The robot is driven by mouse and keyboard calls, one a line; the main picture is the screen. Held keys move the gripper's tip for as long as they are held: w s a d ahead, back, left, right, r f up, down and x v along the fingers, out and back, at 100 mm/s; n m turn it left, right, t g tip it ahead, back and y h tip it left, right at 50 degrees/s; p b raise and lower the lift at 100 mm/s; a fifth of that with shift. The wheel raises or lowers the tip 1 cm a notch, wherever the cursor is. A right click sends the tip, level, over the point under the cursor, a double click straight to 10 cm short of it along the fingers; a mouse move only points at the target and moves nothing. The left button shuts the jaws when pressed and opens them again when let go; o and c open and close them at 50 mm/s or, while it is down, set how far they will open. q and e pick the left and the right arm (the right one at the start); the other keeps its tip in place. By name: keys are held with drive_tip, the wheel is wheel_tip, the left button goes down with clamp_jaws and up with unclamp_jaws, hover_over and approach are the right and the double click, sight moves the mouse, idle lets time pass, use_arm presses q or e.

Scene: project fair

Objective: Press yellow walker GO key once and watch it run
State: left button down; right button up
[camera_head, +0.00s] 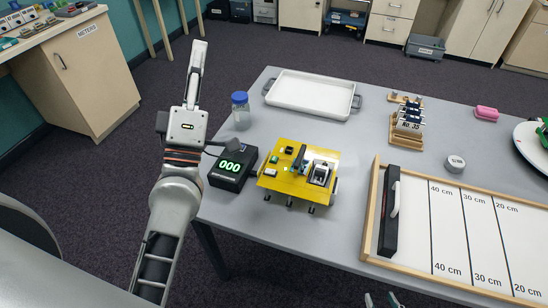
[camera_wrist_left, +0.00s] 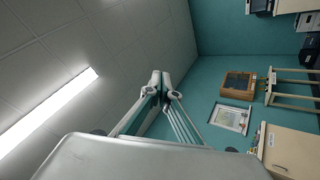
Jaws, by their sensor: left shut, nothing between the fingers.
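The yellow walker (camera_head: 328,157) stands on short dark legs on the grey table, near its left front edge. Its yellow top carries a black part, a grey-and-white block and small pale and greenish parts at its left side. Any GO lettering is too small to read. A black counter (camera_head: 226,180) left of the walker shows 000 in green. My left gripper (camera_head: 199,45) is shut and empty, pointing up left of the table, away from the walker. In the left wrist view its fingertips (camera_wrist_left: 160,78) are together. Only the tips of my right gripper (camera_head: 382,300) show, apart, at the bottom edge.
A blue-capped bottle (camera_head: 241,112) stands behind the counter. A white tray (camera_head: 311,92) lies behind the walker. A wood-framed board (camera_head: 415,254) with distance lines fills the right front. A small white round object (camera_head: 455,163) lies behind that board.

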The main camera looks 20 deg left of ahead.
use_arm(q)
drive_tip(key=a+f+n+g+y, duration=0.2)
drive_tip(key=a+n+g+y, duration=0.95)
drive_tip(key=n, duration=0.85)
drive_tip(key=w+a+f+n+g+h, duration=0.2)
drive_tip(key=w+f+n+g+h, duration=0.15)
drive_tip(key=f+n, duration=0.45)
drive_tip(key=w+d+f+h, duration=0.4)
drive_tip(key=d+f+h, duration=0.45)
drive_tip(key=d, duration=0.25)
drive_tip(key=s+d+m+g+h, duration=0.1)
drive_tip(key=d+h, duration=0.5)
drive_tip(key=d, duration=0.8)
drive_tip(key=shift+d+m+g+h, duration=0.2)
drive_tip(key=shift+m+g+h, duration=0.1)
drive_tip(key=shift+h, duration=0.05)
drive_tip(key=shift+f, duration=0.1)
